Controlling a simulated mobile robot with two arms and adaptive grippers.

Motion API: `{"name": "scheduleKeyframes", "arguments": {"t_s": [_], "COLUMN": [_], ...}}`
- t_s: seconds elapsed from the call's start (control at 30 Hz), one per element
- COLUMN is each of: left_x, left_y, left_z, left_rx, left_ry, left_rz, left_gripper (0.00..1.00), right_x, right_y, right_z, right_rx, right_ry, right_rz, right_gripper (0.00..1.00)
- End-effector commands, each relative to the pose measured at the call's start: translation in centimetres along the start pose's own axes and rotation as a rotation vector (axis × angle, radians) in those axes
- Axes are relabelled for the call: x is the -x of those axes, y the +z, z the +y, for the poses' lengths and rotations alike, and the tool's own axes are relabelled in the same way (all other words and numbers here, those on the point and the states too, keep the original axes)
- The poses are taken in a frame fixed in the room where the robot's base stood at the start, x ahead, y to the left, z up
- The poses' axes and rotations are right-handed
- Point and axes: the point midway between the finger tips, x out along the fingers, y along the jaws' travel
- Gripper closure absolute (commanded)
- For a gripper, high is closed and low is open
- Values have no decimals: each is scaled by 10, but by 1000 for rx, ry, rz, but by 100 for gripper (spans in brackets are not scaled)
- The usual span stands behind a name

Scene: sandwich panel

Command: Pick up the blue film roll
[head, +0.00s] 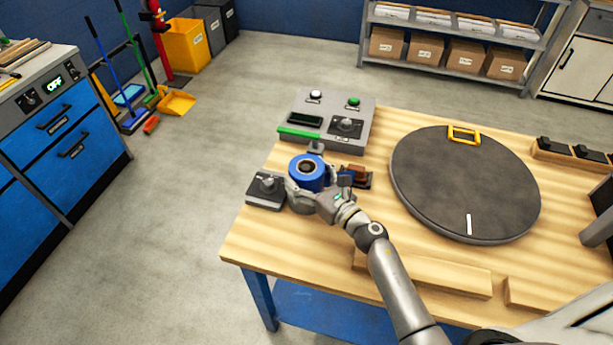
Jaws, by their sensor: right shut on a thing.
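The blue film roll (309,181) has a dark core ring and sits in my right gripper (306,176) over the left part of the wooden workbench. The gripper is shut on the roll, and its arm comes in from the lower right. One finger shows behind the roll's top edge, and the gripper's body hides the roll's lower right side. I cannot tell how far the roll is above the bench. My left gripper is not in view.
A grey control box (362,107) stands behind the roll. A small dark joystick box (258,197) is at its left and a small brown item (356,171) at its right. A dark round turntable (431,205) fills the bench's middle right. Open floor lies left.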

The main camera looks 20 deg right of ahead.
Motion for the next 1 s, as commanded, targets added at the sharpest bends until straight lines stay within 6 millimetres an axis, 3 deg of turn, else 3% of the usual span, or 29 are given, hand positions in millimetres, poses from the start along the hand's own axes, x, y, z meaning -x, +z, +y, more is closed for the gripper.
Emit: {"name": "scheduleKeyframes", "arguments": {"t_s": [0.27,0.47,1.0], "left_x": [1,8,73], "left_y": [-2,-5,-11], "left_z": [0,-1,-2], "left_rx": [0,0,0], "left_ry": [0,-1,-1], "left_rz": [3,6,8], "left_gripper": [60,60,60], "right_x": [0,0,0], "right_y": [2,18,119], "right_z": [0,0,0], "right_rx": [1,4,4], "right_ry": [0,1,1], "right_rz": [-1,-1,-2], "right_gripper": [53,53,53]}}
